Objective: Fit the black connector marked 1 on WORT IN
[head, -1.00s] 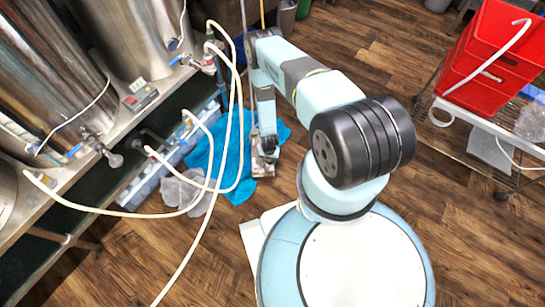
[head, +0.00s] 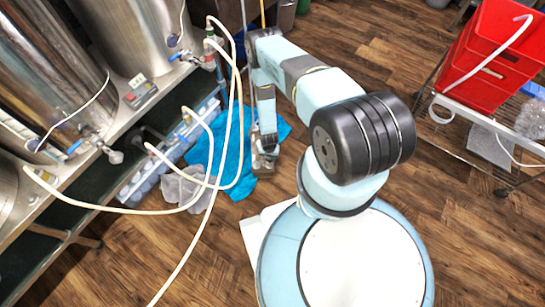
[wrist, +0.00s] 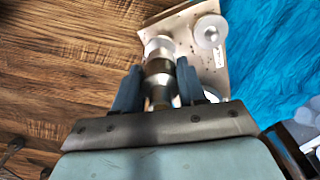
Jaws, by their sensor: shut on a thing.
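In the wrist view my gripper (wrist: 159,69) is shut on a short cylindrical connector (wrist: 158,66), dark banded with silver-grey parts. No number on it is readable. Just beyond it, apparently in line with it, is a round silver fitting (wrist: 160,44) at the left edge of a pale metal plate unit (wrist: 215,72). I cannot tell whether connector and fitting touch. A second round port (wrist: 210,31) sits to the right. The WORT IN label is not readable. In the head view my gripper (head: 266,145) points down at the unit (head: 263,167).
The unit lies by a blue cloth (head: 238,180) on the wooden floor; a grey cloth (head: 185,188) lies left of it. Cream hoses (head: 240,110) loop close by on the left, near steel vessels (head: 50,70). Red crates (head: 490,70) stand on a rack at right.

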